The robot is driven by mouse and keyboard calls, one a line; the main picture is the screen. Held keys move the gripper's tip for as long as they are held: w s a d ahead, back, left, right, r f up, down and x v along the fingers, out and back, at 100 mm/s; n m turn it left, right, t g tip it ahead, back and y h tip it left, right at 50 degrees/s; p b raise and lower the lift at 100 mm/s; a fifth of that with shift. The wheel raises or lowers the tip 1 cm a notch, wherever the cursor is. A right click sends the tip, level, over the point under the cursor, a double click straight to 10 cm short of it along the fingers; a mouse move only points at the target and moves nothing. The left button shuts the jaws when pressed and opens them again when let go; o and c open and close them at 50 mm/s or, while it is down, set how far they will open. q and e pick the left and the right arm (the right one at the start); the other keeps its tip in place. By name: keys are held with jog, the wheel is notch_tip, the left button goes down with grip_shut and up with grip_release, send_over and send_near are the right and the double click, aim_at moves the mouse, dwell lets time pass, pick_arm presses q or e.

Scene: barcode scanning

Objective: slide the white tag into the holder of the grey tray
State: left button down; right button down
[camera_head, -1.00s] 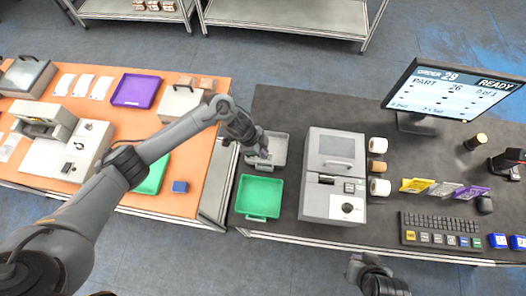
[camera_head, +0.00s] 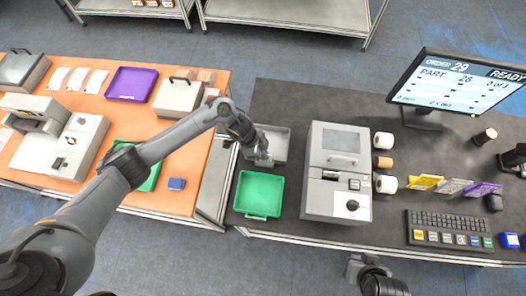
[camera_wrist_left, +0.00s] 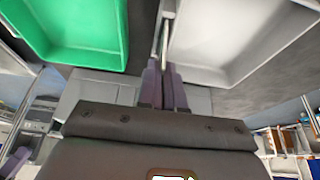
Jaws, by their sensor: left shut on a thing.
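The grey tray (camera_head: 281,142) lies on the dark table, just behind the green tray. My left gripper (camera_head: 264,160) is at the grey tray's front edge, partly covering it. In the left wrist view, the two purplish fingers (camera_wrist_left: 163,86) are shut on a thin pale piece seen edge-on, apparently the white tag (camera_wrist_left: 164,45). It points toward the gap beside the grey tray (camera_wrist_left: 225,40). The holder is not clear, and I cannot tell whether the tag touches it. My right gripper (camera_head: 366,268) is at the bottom of the head view; its jaws are unclear.
The green tray (camera_head: 259,194) sits close in front of the grey tray. A grey-white machine (camera_head: 335,205) stands to the right, with rolls, coloured cards and a keyboard beyond it. An orange table (camera_head: 205,187) is at the left, across a gap.

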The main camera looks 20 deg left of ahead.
pick_arm(q)
jog(key=shift+f, duration=0.2)
jog(key=c, duration=1.2)
grip_release()
jog(key=shift+a+r, duration=0.15)
jog(key=shift+r, duration=0.35)
jog(key=v, duration=0.9)
jog(key=shift+a+r, duration=0.25)
jog(key=shift+r, duration=0.05)
